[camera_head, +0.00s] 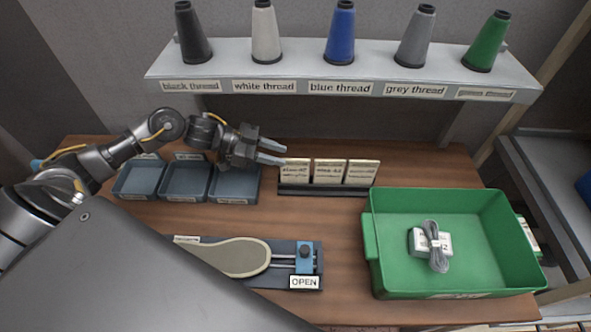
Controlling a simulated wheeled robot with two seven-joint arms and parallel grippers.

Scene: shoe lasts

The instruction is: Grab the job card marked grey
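Three cream job cards stand side by side in a dark holder (328,190) at the middle of the table: a left card (295,172), a middle card (330,172) and a right card (363,173). Their printing is too small to tell which is marked grey. My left gripper (279,153) is just left of and above the left card, its fingers pointing right. The fingers are apart with a gap between them, and nothing shows between them. I cannot tell whether a fingertip touches the left card. My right gripper is not in view.
Behind is a shelf (340,76) of labelled thread cones. A green crate (450,207) at the right holds a white box with a grey cord (434,247). Blue-grey trays (187,183) stand left. A shoe last (240,256) lies in a fixture with an OPEN sign (304,283).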

